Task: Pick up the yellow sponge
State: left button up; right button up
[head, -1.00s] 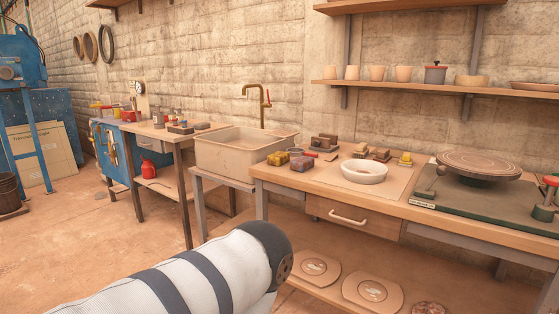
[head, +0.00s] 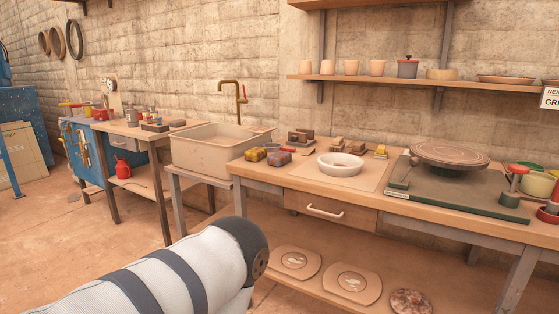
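A yellow block that looks like the sponge (head: 255,154) lies on the left end of the wooden workbench (head: 440,210), near the sink. A brownish-purple block (head: 279,158) lies just right of it. A smaller yellow object (head: 381,151) stands farther right, behind the white bowl; its kind is too small to tell. A white arm link of mine with dark bands reaches in from the lower left, below and in front of the bench. Neither of my grippers is in view.
A sink (head: 205,150) stands left of the bench. A white bowl (head: 340,165), small brown blocks and a round turntable (head: 448,155) on a green board take up the bench top. A drawer (head: 330,210) and lower shelf sit beneath. Open floor lies at left.

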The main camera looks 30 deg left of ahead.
aim_at(256, 155)
jog(key=u, duration=1.35)
